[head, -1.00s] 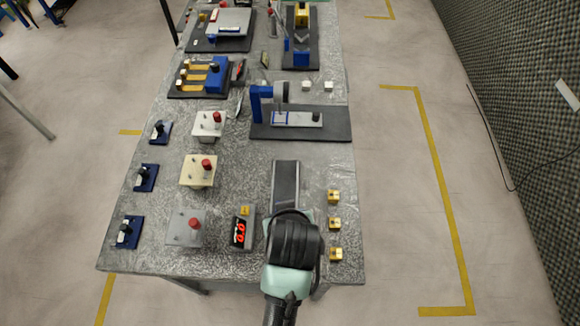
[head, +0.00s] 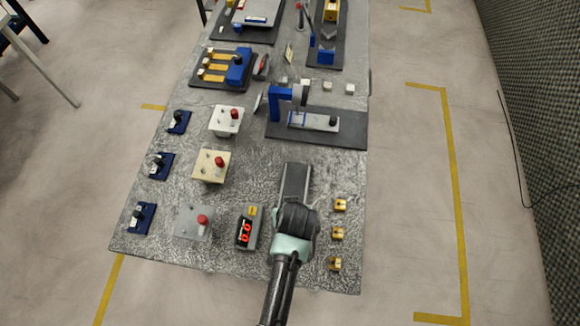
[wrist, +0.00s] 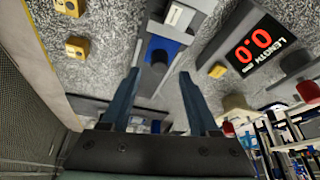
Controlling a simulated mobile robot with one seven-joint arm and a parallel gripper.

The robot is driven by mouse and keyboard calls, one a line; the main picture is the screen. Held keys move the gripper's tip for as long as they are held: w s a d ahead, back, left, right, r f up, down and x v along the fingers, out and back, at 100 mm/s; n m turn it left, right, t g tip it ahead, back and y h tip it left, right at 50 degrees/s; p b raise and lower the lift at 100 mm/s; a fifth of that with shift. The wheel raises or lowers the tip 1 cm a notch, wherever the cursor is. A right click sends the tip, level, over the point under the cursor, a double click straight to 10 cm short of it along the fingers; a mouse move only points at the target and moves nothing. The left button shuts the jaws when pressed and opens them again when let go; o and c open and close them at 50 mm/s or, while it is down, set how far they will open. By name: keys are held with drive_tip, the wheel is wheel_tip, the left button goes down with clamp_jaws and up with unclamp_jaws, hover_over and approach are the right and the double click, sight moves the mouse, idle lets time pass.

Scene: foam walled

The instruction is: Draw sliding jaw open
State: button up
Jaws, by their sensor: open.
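The sliding jaw shows in the wrist view as a blue block (wrist: 168,45) with a dark round knob (wrist: 158,62) on a grey rail (wrist: 149,82). A grey block with a white label (wrist: 178,15) sits close beside it on the rail. In the head view the rail (head: 295,180) runs away from me, and my arm hides the jaw. My gripper (wrist: 160,75) is open, with its two fingers apart and the knob between their tips or just beyond them. I cannot tell whether they touch it. In the head view my gripper (head: 296,218) is over the rail's near end.
A length display (wrist: 250,50) reads 0.0 beside the rail, also in the head view (head: 246,230). Several small yellow blocks (head: 338,234) stand at right. A blue-and-grey fixture (head: 315,122) stands beyond the rail. Plates with red knobs (head: 195,222) stand left.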

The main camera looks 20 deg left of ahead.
drive_tip(key=shift+x, duration=1.8)
clamp_jaws()
